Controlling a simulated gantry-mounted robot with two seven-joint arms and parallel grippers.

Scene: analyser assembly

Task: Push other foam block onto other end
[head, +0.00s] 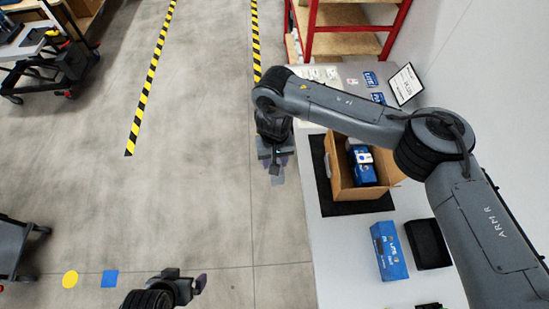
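No foam block can be made out for certain. A black, block-like or tray-like piece (428,243) lies on the white table and may be foam. A blue printed box (389,250) lies just left of it. An open cardboard box (343,184) stands farther back with a blue and white item (363,168) inside. My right gripper (277,170) hangs over the floor, left of the table edge and clear of the cardboard box. My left gripper (198,284) is low in the view, also over the floor and away from the table. Neither visibly holds anything; their finger gaps are unclear.
The white table (342,260) runs along the wall. A black mat (372,207) lies under the cardboard box. Blue cards and a tilted framed sign (405,84) are at the back, near a red-framed shelf (310,30). My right arm crosses above the table.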

